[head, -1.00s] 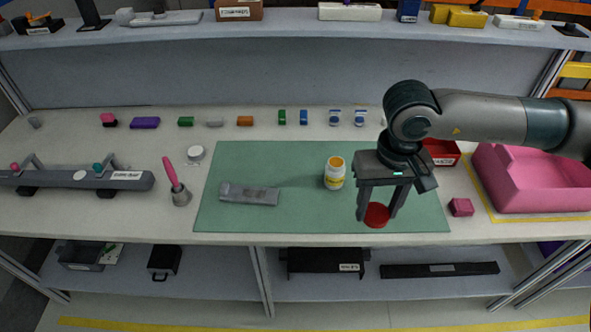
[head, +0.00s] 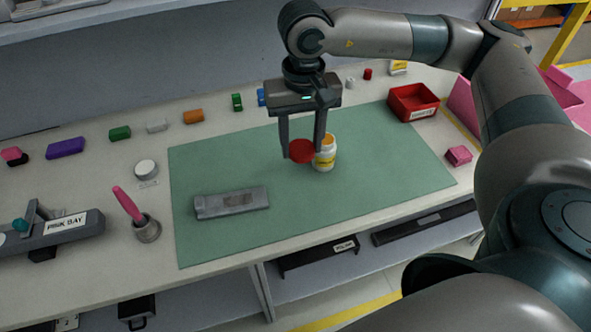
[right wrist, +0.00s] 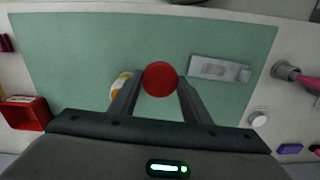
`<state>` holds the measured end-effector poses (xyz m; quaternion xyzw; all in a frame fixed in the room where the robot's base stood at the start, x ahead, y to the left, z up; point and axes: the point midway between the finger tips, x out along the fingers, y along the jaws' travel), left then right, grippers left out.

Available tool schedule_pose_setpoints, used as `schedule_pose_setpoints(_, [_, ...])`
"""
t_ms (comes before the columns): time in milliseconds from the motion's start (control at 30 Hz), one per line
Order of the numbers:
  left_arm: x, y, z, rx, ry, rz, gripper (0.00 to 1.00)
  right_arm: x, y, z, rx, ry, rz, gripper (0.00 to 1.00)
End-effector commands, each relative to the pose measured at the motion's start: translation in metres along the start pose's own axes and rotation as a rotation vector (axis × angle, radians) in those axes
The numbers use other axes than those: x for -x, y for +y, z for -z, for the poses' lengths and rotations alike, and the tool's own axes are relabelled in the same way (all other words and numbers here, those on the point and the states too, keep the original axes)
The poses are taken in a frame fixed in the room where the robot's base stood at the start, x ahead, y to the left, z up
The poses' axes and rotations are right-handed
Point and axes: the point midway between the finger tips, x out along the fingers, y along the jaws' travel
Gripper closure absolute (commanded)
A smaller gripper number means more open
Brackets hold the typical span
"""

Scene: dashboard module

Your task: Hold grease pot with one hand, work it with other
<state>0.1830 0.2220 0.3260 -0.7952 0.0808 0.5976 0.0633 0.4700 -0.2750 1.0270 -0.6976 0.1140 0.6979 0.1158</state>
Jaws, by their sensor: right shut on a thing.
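My right gripper (head: 302,154) is shut on a round red lid (head: 301,149) and holds it above the green mat. The lid also shows between the fingers in the right wrist view (right wrist: 160,79). A white pot (head: 326,158) with a yellow label and an orange-yellow top stands upright on the mat, just right of the lid in the head view. The right finger partly covers it. In the right wrist view the pot (right wrist: 119,84) is partly hidden behind a finger. Whether lid and pot touch is unclear. My left gripper is in neither current view.
A grey metal part (head: 232,202) lies on the green mat (head: 370,180). A grey cup with a pink-handled tool (head: 147,229) stands left of the mat. A red bin (head: 414,102) and a pink block (head: 458,156) are at the right. Small coloured blocks line the back.

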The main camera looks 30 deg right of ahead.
Motion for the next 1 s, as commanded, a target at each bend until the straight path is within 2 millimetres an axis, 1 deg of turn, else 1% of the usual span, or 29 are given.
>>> schedule_pose_setpoints(33, [-0.015, 0.001, 0.008, 0.002, 0.022, -0.001, 0.33, -0.015, 0.008, 0.003, -0.032, 0.0, 0.0, 0.84])
schedule_pose_setpoints(100, [-0.022, 0.003, 0.022, 0.003, 0.047, -0.003, 0.33, -0.021, 0.018, 0.006, -0.077, 0.0, 0.0, 0.84])
schedule_pose_setpoints(300, [-0.035, 0.005, 0.059, 0.008, 0.119, -0.007, 0.33, -0.034, 0.047, 0.013, -0.192, 0.0, -0.002, 0.84])
schedule_pose_setpoints(433, [-0.038, 0.006, 0.075, 0.01, 0.15, -0.008, 0.33, -0.038, 0.059, 0.016, -0.244, 0.001, -0.002, 0.84])
schedule_pose_setpoints(633, [-0.037, 0.007, 0.087, 0.011, 0.171, -0.01, 0.33, -0.038, 0.069, 0.017, -0.28, 0.001, -0.003, 0.84])
schedule_pose_setpoints(1000, [-0.035, 0.007, 0.088, 0.011, 0.173, -0.01, 0.33, -0.037, 0.069, 0.017, -0.282, 0.001, -0.003, 0.84])
